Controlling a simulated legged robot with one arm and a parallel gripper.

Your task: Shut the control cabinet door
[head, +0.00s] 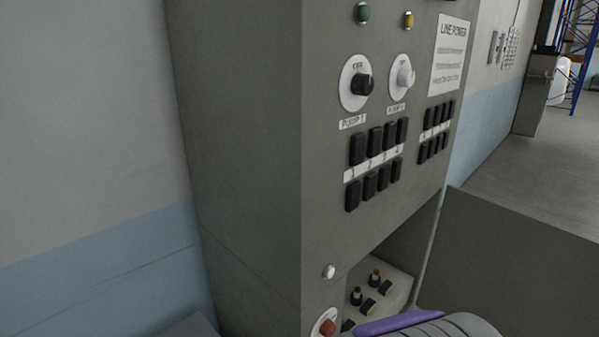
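The control cabinet (245,130) is a tall grey box that fills the middle of the head view. Its lower front has an open recess (405,255) with small switches (372,278) inside. A flat grey panel (525,262), which looks like the cabinet door, stands swung out to the right of the recess. Its lower part runs out of the picture. A purple and grey rounded part at the bottom edge looks like part of my arm, in front of the recess. My gripper fingers do not show.
The upper cabinet face carries knobs (362,85), black switches (375,140) and a white label sheet (449,55). A red button (327,327) sits low on the front. A white and blue wall stands behind. Open floor (540,165) lies beyond the panel, with blue racking (580,60) far off.

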